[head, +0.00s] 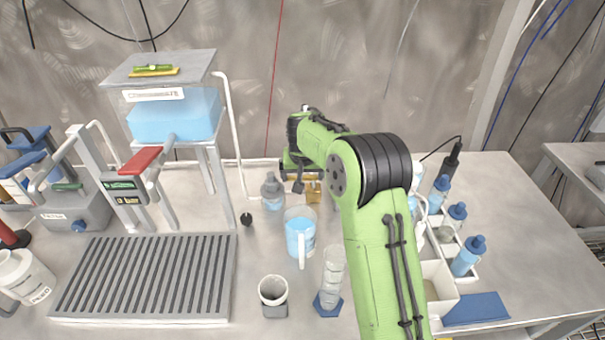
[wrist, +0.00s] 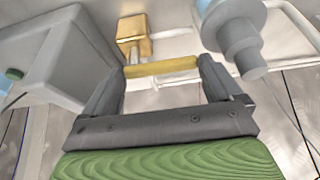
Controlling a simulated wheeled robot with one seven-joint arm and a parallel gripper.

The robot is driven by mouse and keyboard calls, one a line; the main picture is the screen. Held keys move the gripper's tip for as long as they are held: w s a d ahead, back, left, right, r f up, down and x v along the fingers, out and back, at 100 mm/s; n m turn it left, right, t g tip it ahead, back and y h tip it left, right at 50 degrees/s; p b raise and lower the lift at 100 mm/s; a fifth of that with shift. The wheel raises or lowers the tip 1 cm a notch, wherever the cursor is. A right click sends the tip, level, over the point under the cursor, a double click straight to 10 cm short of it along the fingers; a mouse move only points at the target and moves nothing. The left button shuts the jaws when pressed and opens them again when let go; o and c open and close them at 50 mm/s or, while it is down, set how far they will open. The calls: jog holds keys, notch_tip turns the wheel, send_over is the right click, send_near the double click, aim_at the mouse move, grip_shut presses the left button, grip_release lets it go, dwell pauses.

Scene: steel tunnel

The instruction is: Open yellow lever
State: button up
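A yellow lever (wrist: 160,67) shows in the wrist view as a short bar across the gap between my fingertips. Just behind it is a brass-coloured block (wrist: 134,27), which also shows in the head view (head: 313,190) beside my gripper. My gripper (head: 298,181) is at the back of the bench, near the wall. In the wrist view my gripper (wrist: 161,72) has its two fingers wide apart, with the lever at their tips. I cannot tell whether the fingers touch the lever's ends. In the head view my gripper and arm hide most of the lever.
A grey bottle (head: 272,192) and a blue-filled jug (head: 300,238) stand close to my gripper. A white caddy (head: 440,280) with blue-capped bottles is at right.

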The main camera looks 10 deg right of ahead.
jog(key=c, duration=0.8)
jog(key=shift+c, duration=0.2)
jog(key=n, duration=0.1)
jog(key=s+n+y, duration=0.1)
jog(key=n, duration=0.2)
jog(key=shift+s+d+y+p, duration=0.15)
jog(key=shift+d+y+p, duration=0.1)
jog(key=shift+y+p, duration=0.1)
jog(key=n, duration=0.1)
jog(key=n+y+p, duration=0.1)
jog(key=n, duration=0.1)
jog(key=s+d+n+g, duration=0.1)
jog(key=n, duration=0.1)
jog(key=shift+y+p, duration=0.25)
jog(key=shift+p, duration=0.15)
jog(key=n, duration=0.1)
jog(key=n+p, duration=0.1)
jog(key=n, duration=0.1)
jog(key=d+n+g+y+p, duration=0.1)
jog(key=shift+s+r, duration=0.1)
jog(key=shift+s, duration=0.15)
jog(key=shift+d+n+g+y+p, duration=0.25)
jog(key=shift+d+n+g+p, duration=0.15)
jog(key=shift+n+p, duration=0.65)
jog(key=shift+d+n+g+y+p, duration=0.25)
jog(key=shift+n+g+p, duration=0.35)
jog(key=shift+n, duration=0.75)
